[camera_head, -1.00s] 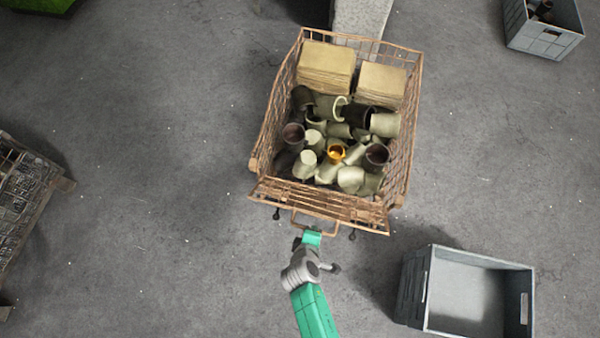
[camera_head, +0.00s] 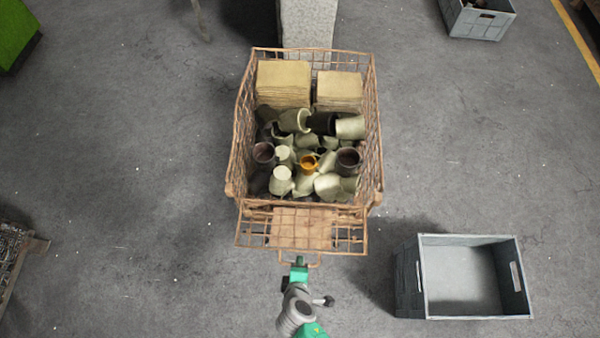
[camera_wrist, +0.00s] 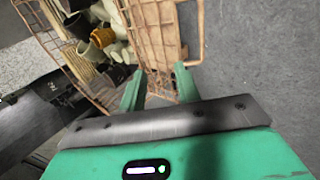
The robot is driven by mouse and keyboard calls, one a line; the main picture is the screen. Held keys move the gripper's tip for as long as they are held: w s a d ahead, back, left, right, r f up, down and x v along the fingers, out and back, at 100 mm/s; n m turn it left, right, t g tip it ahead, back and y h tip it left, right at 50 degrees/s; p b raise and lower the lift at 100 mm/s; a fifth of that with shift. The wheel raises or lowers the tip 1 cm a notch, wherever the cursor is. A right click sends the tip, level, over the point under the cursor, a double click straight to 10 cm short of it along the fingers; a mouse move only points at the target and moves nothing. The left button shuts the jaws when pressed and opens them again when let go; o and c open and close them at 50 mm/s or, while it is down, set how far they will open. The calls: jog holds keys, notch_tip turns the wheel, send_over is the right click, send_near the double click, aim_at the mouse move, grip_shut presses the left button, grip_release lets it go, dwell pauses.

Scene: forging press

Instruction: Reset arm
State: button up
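My gripper (camera_head: 299,262) is at the front of a rusty wire cart (camera_head: 233,165), by the small handle (camera_head: 315,264) on its front flap. In the wrist view, the two green fingers of my gripper (camera_wrist: 160,78) stand apart. The lattice flap (camera_wrist: 158,40) lies beyond and partly between them. I cannot tell whether the fingers touch the handle. In the head view, the flap (camera_head: 300,228) sticks out toward my arm.
The cart holds stacked tan blocks (camera_head: 284,82), several pale cups and an orange cup (camera_head: 308,163). An empty grey crate (camera_head: 408,280) stands at front right, another crate (camera_head: 478,20) at back right. A grey block (camera_head: 305,22) stands behind the cart.

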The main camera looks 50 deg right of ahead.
jog(key=shift+v, duration=1.1)
